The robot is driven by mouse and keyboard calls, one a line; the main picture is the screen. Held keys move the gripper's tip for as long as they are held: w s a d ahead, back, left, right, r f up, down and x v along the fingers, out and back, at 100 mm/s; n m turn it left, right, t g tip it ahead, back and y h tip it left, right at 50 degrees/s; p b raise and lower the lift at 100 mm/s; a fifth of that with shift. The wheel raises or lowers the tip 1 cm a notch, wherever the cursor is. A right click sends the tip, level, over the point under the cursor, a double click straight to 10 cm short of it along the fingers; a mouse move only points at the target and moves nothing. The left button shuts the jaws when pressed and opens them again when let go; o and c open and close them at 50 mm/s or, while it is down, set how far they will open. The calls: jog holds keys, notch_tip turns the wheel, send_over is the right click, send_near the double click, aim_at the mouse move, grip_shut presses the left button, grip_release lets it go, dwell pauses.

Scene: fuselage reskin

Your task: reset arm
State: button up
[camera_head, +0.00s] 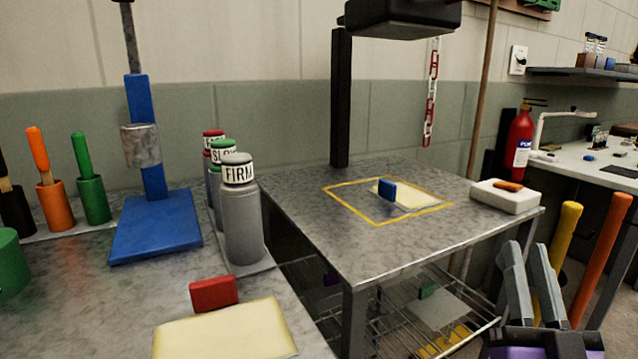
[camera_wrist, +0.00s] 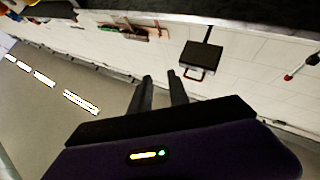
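My gripper (camera_head: 535,285) is at the lower right of the head view, in front of the metal table's right side. Its two grey fingers point up and stand apart, with nothing between them. In the wrist view my gripper (camera_wrist: 160,85) also shows two dark fingers with a gap between them. Beyond them are floor, a pale wall and a dark hanging box (camera_wrist: 200,58). My gripper touches no object that I can see.
A metal table (camera_head: 350,240) carries a blue-handled pale sheet (camera_head: 410,196) inside a yellow outline, and a white block (camera_head: 505,197). A left bench holds bottles (camera_head: 242,215), a blue stand (camera_head: 155,225) and a red-handled pale sheet (camera_head: 225,332). Yellow (camera_head: 560,250) and orange (camera_head: 598,260) poles stand behind my gripper.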

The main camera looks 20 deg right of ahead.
jog(key=s+a+f+n+g+y, duration=0.1)
jog(key=s+a+f+y, duration=0.15)
jog(key=a+f, duration=0.4)
jog(key=s+a+f+n+g+y, duration=0.15)
jog(key=a+f+y, duration=0.25)
jog(key=f, duration=0.5)
jog(key=s+a+f+n+g+y, duration=0.2)
jog(key=s+a+f+n+y, duration=0.15)
jog(key=s+a+f, duration=0.35)
jog(key=s+a+f+n+g+y, duration=0.2)
jog(key=s+a+f+y, duration=0.15)
jog(key=s+f, duration=0.35)
notch_tip(320, 180, up, 28)
jog(key=s+p, duration=0.1)
jog(key=p, duration=2.5)
jog(key=shift+s+d+f+y, duration=0.15)
jog(key=shift+d+f+y, duration=0.1)
jog(key=shift+d+y, duration=0.1)
